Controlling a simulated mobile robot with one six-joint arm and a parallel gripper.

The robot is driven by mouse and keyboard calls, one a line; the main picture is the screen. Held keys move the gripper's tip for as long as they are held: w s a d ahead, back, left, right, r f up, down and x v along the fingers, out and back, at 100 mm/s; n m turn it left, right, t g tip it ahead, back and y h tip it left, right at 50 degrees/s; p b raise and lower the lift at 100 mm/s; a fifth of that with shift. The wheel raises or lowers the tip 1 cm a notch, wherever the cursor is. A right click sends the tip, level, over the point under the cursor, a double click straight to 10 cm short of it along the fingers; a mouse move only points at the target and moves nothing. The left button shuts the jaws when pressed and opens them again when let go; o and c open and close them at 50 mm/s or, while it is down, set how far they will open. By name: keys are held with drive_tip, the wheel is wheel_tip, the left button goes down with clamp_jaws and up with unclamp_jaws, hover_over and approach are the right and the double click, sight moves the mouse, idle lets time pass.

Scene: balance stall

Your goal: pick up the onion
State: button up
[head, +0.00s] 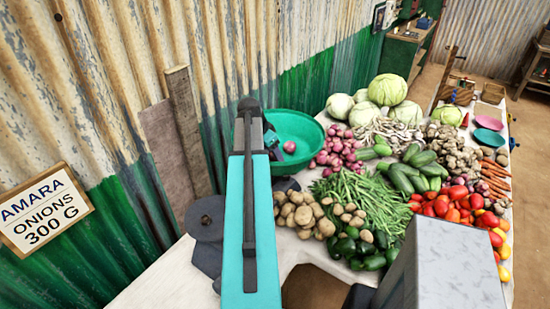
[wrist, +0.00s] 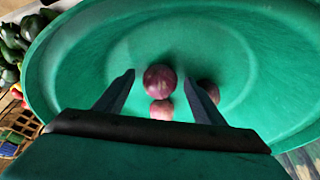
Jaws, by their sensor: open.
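A round green bowl (head: 311,135) stands at the back of the stall, and its inside fills much of the wrist view (wrist: 90,50). A purple-red onion (wrist: 160,78) lies in it, between the fingertips of my gripper (wrist: 159,77) as seen from the wrist. A paler onion (wrist: 161,109) is close beside it, nearer my palm. A darker onion (wrist: 209,88) is partly hidden behind the right finger. One onion (head: 290,147) shows in the head view beside my gripper (head: 271,142). My gripper is open and empty; I cannot tell how far above the onions it is.
A heap of red onions (head: 338,150) lies right of the bowl. Potatoes (head: 303,212), green beans (head: 350,190) and cabbages (head: 388,89) crowd the table. A corrugated wall (head: 225,60) stands behind. A sign (head: 44,208) at left reads "AMARA ONIONS 300 G".

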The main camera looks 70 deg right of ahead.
drive_tip(key=c, duration=1.2)
drive_tip(key=shift+o, duration=0.2)
drive_tip(key=shift+r, duration=0.15)
drive_tip(key=shift+r+b, duration=1.8)
drive_tip(key=shift+r, duration=3.05)
drive_tip(key=shift+r+p, duration=0.3)
drive_tip(key=shift+r+p, duration=1.4)
